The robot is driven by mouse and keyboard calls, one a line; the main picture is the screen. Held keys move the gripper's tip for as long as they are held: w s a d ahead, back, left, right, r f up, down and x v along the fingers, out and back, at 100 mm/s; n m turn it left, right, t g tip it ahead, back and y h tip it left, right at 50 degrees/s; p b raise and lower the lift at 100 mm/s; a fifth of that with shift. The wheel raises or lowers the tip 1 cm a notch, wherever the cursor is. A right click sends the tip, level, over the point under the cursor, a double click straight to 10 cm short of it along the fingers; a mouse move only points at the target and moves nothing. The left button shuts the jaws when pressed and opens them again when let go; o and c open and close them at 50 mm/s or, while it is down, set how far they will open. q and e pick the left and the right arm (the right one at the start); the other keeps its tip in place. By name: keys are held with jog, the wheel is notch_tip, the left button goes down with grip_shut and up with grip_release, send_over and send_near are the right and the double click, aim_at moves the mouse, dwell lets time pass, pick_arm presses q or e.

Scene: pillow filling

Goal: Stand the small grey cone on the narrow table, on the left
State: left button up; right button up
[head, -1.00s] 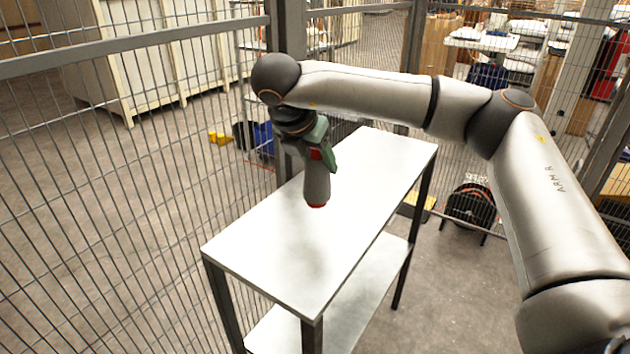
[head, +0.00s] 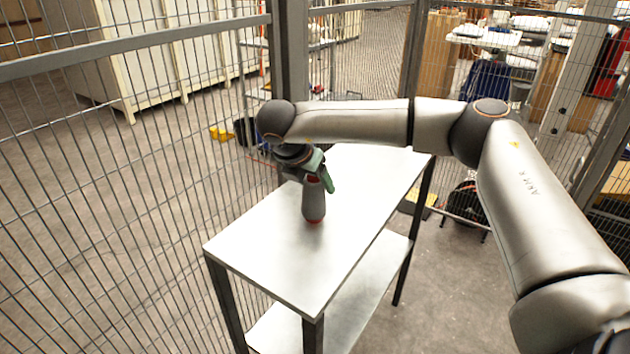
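The narrow table (head: 275,262) has a white top and dark legs. The small grey cone (head: 313,203) has a reddish-orange rim at its lower end. It is upright over the middle of the table top; its lower end is at or very near the surface, and I cannot tell whether it touches. My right gripper (head: 316,178) comes from above and is shut on the cone's upper part. My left gripper is not in view.
A wire mesh fence (head: 110,200) runs along the left and behind the table. A lower shelf (head: 345,305) sits under the table top. The table top around the cone is clear. A dark round reel (head: 466,203) stands on the floor behind right.

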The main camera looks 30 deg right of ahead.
jog(key=shift+o, duration=1.1)
jog(key=shift+a+r, duration=0.1)
